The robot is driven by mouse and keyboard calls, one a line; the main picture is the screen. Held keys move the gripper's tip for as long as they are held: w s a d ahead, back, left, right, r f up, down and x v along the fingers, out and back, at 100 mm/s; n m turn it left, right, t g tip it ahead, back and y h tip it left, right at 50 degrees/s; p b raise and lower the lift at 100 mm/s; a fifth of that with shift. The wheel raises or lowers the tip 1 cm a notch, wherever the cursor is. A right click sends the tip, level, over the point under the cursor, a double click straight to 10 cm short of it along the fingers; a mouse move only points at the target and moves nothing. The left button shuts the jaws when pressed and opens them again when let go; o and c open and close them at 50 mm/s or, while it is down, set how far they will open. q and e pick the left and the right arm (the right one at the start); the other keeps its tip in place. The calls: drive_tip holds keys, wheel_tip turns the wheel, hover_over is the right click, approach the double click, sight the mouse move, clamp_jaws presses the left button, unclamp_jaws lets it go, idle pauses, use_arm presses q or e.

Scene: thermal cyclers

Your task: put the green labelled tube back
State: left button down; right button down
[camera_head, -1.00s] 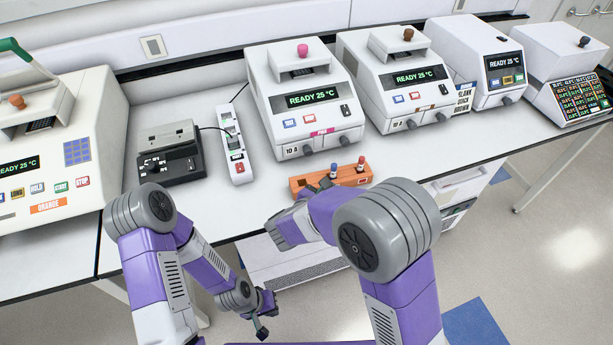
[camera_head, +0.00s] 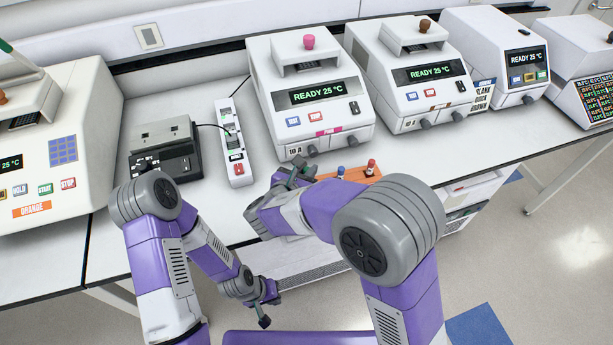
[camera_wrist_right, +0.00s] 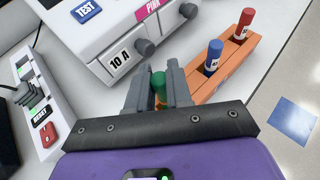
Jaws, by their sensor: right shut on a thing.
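The green-capped tube (camera_wrist_right: 158,86) is between the fingers of my right gripper (camera_wrist_right: 158,92) in the right wrist view; only its top shows. The gripper, also in the head view (camera_head: 292,172), is shut on it, at the left end of the orange rack (camera_head: 358,173). The rack also shows in the right wrist view (camera_wrist_right: 228,67). I cannot tell whether the tube's lower end is in the rack. A blue tube (camera_wrist_right: 213,57) and a red tube (camera_wrist_right: 243,24) stand upright in the rack. My left gripper (camera_head: 268,302) hangs low before the bench; its jaws are unclear.
A cycler with a pink knob (camera_head: 310,95) stands close behind the rack. A power strip (camera_head: 234,145) and a dark grey device (camera_head: 165,150) lie to the left. More cyclers stand along the back.

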wheel_tip(320, 180, down, 2)
drive_tip(key=shift+f, duration=0.1)
drive_tip(key=c, duration=1.4)
unclamp_jaws()
drive_tip(key=shift+c, duration=0.2)
drive_tip(key=o, duration=0.5)
drive_tip(key=shift+c, duration=0.2)
